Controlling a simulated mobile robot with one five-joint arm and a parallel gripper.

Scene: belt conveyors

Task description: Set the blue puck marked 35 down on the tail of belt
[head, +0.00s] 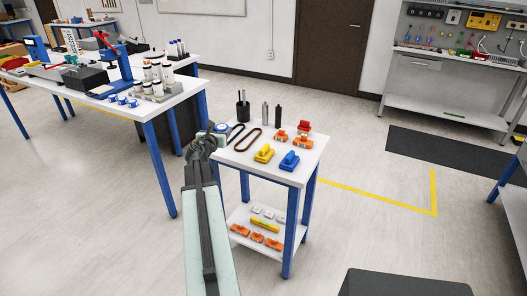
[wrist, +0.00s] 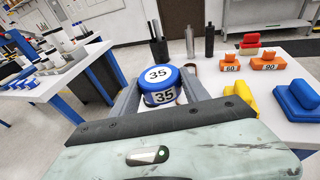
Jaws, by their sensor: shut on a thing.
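My gripper (head: 212,131) is shut on the blue puck (wrist: 160,84), which has a white top and side band marked 35. In the wrist view the puck sits upright between the two grey fingers. In the head view the puck (head: 221,128) shows small at the gripper's end, over the left edge of a small white table. A black loop (head: 236,132) and a brown loop (head: 248,140), shaped like belts, lie on that table close to the gripper. I cannot make out a belt conveyor or its tail for certain.
The small white table (head: 282,172) also bears orange blocks (wrist: 268,62) marked 60 and 90, a yellow block (head: 264,153), a blue block (head: 289,160) and upright dark cylinders. A long bench (head: 150,107) with bottles and blue-white pieces stands left. Floor between them is clear.

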